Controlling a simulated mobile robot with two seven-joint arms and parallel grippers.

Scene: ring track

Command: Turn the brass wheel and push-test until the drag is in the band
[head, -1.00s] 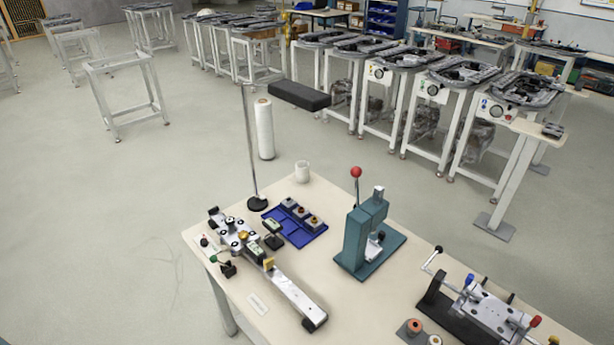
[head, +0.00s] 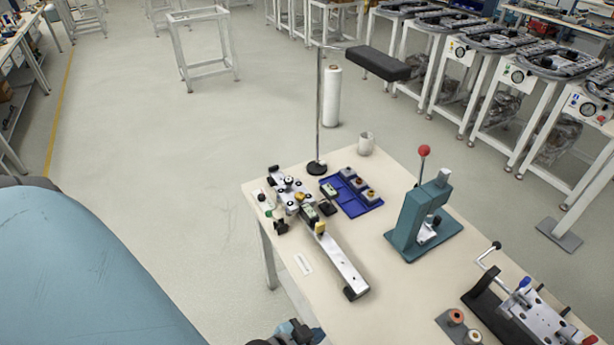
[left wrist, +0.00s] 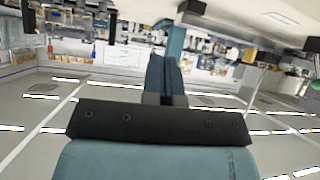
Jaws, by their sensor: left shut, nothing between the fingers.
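On the cream table (head: 388,200), a silver rail (head: 340,262) runs from a carriage with dark rollers (head: 287,184) to a black end foot. A small brass-coloured round part (head: 300,197), which looks like the brass wheel, sits on the carriage. A yellow block (head: 320,228) stands on the rail beside a small gauge-like box. My left gripper (head: 296,333) shows only partly at the bottom edge in the head view, shut and empty, in front of the table and apart from the rail. My right gripper is out of view. The left wrist view shows mostly room, not the track.
A blue tray with small blocks (head: 356,208) lies behind the rail. A teal press with a red knob (head: 412,235) stands to its right, and a crank fixture (head: 530,312) is at front right. A pole (head: 319,110) with a black bar rises at the back.

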